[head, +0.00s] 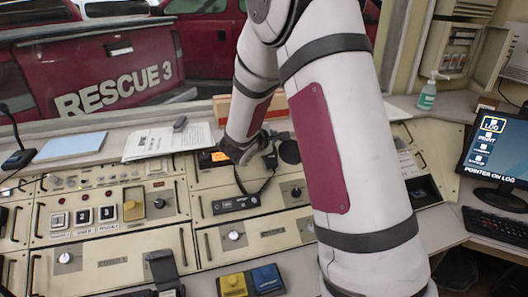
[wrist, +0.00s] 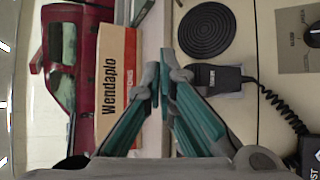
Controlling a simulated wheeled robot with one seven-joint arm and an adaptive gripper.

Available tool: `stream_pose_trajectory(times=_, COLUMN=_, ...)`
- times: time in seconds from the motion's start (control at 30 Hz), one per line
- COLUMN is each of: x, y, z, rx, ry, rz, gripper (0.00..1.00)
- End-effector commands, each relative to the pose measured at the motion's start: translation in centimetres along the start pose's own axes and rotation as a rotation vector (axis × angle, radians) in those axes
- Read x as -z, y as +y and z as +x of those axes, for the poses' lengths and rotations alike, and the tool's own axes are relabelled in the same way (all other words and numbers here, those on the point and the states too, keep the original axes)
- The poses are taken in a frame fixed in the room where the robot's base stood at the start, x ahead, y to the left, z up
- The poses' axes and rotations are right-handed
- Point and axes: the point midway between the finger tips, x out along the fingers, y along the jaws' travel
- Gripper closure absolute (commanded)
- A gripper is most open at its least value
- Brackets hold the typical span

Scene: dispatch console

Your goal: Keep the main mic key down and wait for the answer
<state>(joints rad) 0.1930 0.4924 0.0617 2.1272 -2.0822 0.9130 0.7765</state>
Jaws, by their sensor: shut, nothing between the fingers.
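My gripper (head: 245,152) is at the back of the console, in the middle of the head view. In the wrist view its two teal-padded fingers (wrist: 160,84) come together with nothing between them. A black hand mic (wrist: 212,77) with a small label lies just right of the fingertips in the wrist view; I cannot tell whether they touch it. A coiled cord (wrist: 275,100) runs from it to a black box (head: 236,204). A separate black desk mic (head: 20,158) stands at the far left. No key can be made out as main mic key or as pressed.
A round black ribbed disc (wrist: 206,30) lies beside the hand mic. A Wendaplo box (wrist: 115,83) stands behind the console. Papers (head: 165,140), a sanitizer bottle (head: 428,95) and a monitor (head: 494,145) are around. Yellow (head: 233,285) and blue (head: 267,279) blocks sit in front.

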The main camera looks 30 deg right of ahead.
Motion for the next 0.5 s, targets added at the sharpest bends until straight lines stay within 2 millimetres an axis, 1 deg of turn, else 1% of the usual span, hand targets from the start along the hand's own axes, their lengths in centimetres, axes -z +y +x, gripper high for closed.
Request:
stream_pose_trajectory(times=0.03, x=0.5, y=-0.6, z=0.6, rx=0.001, ry=-0.001, rz=-0.001, gripper=1.0)
stream_pose_trajectory(times=0.3, x=2.4, y=-2.4, z=3.2, rx=0.001, ry=0.0, rz=-0.001, gripper=1.0)
stream_pose_trajectory(times=0.5, x=3.4, y=-3.4, z=4.5, rx=0.0, ry=0.001, rz=0.0, gripper=1.0)
